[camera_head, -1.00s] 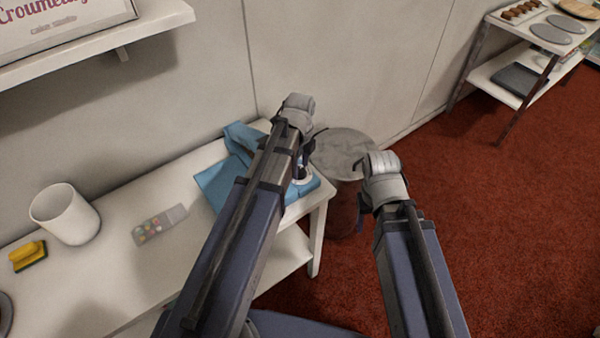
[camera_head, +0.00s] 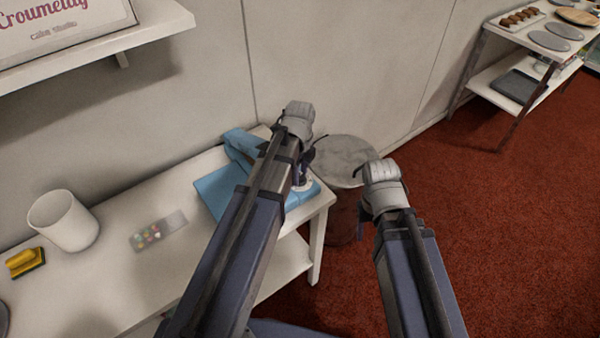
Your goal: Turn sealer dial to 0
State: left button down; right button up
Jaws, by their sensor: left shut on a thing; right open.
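The blue sealer (camera_head: 218,190) lies on the right end of the white table, partly hidden behind my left arm. Its raised blue arm (camera_head: 243,143) shows to the left of that arm. My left gripper (camera_head: 304,176) points down at the sealer's right end. It is shut on a small part there that looks like the pale dial (camera_head: 306,187), mostly covered by the fingers. The dial's numbers and pointer cannot be read. My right gripper (camera_head: 363,218) is open and empty, pointing down to the right of the table; its fingers are mostly hidden by its wrist.
A round-topped stool (camera_head: 345,150) stands close behind my grippers. Red floor (camera_head: 500,230) is open at right.

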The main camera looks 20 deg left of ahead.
pick_arm(q)
jog(key=shift+n, duration=0.8)
jog(key=c, duration=0.7)
grip_release()
jog(key=shift+o, duration=0.2)
jog(key=shift+r, duration=0.15)
notch_tip(320, 180, up, 8)
jog(key=p, duration=0.8)
jog(key=shift+f, duration=0.2)
